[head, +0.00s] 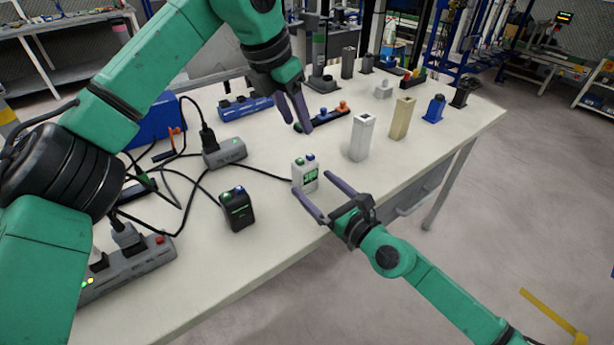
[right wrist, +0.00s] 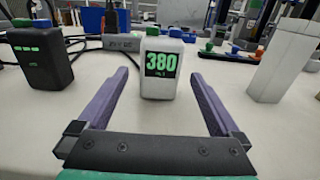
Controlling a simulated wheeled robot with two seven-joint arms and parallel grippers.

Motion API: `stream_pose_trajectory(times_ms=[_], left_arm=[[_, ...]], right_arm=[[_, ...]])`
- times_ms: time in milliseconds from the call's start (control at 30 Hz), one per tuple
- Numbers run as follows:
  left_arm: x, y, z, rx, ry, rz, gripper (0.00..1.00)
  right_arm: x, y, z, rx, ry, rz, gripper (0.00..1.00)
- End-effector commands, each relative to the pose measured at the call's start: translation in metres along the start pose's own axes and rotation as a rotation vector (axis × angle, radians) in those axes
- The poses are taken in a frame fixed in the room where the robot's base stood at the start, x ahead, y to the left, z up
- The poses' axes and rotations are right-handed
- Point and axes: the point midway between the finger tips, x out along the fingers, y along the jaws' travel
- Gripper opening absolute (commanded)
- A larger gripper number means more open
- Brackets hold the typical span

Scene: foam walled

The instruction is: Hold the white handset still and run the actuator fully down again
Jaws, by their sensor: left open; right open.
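The white handset (head: 305,176) stands upright near the front edge of the table, with a green and a blue button on top. In the right wrist view the white handset (right wrist: 161,70) shows a dark screen reading 380 in green. My right gripper (head: 325,203) is open in front of it, its fingers pointing toward the handset from either side, apart from it. My left gripper (head: 298,114) is open above the table, behind and above the handset. Among several upright devices, I cannot tell for sure which is the actuator; a white column (head: 362,137) stands right of the handset.
A black handset (head: 237,209) stands left of the white one. Power strips (head: 225,152) and black cables lie on the left. A tan column (head: 402,118) and a blue device (head: 434,108) stand to the right. Bare table (head: 275,240) lies along the front.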

Motion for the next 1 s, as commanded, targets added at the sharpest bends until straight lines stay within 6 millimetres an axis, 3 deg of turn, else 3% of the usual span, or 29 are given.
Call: stream_pose_trajectory(times_ms=[200,533,567,700,800,933,1000], left_arm=[[0.0,0.0,0.0,0.0,0.0,0.0,0.5],[0.0,0.0,0.0,0.0,0.0,0.0,0.5],[0.0,0.0,0.0,0.0,0.0,0.0,0.5],[0.0,0.0,0.0,0.0,0.0,0.0,0.5],[0.0,0.0,0.0,0.0,0.0,0.0,0.5],[0.0,0.0,0.0,0.0,0.0,0.0,0.0],[0.0,0.0,0.0,0.0,0.0,0.0,0.0]], right_arm=[[0.04,-0.001,0.001,-0.001,-0.002,-0.001,1.0],[0.048,-0.001,0.0,0.0,0.0,-0.001,1.0],[0.048,-0.001,0.0,0.0,0.0,-0.001,0.92],[0.047,-0.001,0.0,0.0,0.0,-0.001,0.39],[0.047,-0.001,0.0,0.0,0.0,-0.001,0.04],[0.047,-0.001,0.0,0.0,0.0,-0.001,0.04],[0.047,-0.001,0.0,0.0,0.0,-0.001,0.04]])
